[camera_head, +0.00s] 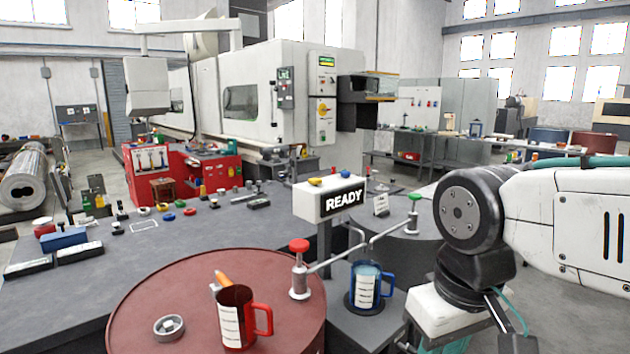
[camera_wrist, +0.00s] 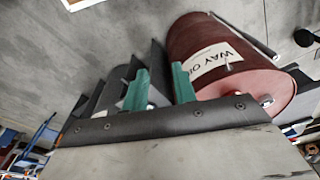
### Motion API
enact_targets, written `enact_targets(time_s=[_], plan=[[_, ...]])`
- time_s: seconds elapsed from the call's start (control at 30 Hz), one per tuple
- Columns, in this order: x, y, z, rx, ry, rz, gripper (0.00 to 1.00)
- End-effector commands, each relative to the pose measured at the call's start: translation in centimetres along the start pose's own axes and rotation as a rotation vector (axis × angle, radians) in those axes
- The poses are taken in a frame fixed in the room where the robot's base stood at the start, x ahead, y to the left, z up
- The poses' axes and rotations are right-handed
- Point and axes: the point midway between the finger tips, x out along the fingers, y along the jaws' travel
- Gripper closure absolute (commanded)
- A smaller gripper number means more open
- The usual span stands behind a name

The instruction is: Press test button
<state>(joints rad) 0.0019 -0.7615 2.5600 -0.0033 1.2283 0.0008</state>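A white box with a black READY panel (camera_head: 344,199) stands on a grey post between two barrels. On its top are a yellow button (camera_head: 315,182) and a blue button (camera_head: 344,170); none I can see is labelled as the test button. A red knob (camera_head: 299,246) stands on the red barrel (camera_head: 150,308), and a green knob (camera_head: 415,197) on the grey barrel (camera_head: 398,247). A bent metal rod (camera_head: 340,259) runs between the knobs. My gripper's green fingers (camera_wrist: 160,88) are apart and empty in the wrist view, with the red barrel (camera_wrist: 211,80) beyond them.
A red mug (camera_head: 236,316) with an orange item and a metal ring (camera_head: 169,327) sit on the red barrel. A blue mug (camera_head: 365,288) stands between the barrels, left of my arm. A grey workbench (camera_head: 225,228) with many small parts lies behind. A large machine stands farther back.

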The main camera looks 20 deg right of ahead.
Motion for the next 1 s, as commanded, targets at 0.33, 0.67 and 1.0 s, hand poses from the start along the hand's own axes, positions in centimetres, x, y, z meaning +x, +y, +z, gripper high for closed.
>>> enact_targets(time_s=[0.33, 0.67, 1.0], plan=[[0.0, 0.0, 0.0, 0.0, 0.0, 0.0, 1.0], [0.0, 0.0, 0.0, 0.0, 0.0, 0.0, 1.0], [0.0, 0.0, 0.0, 0.0, 0.0, 0.0, 1.0]])
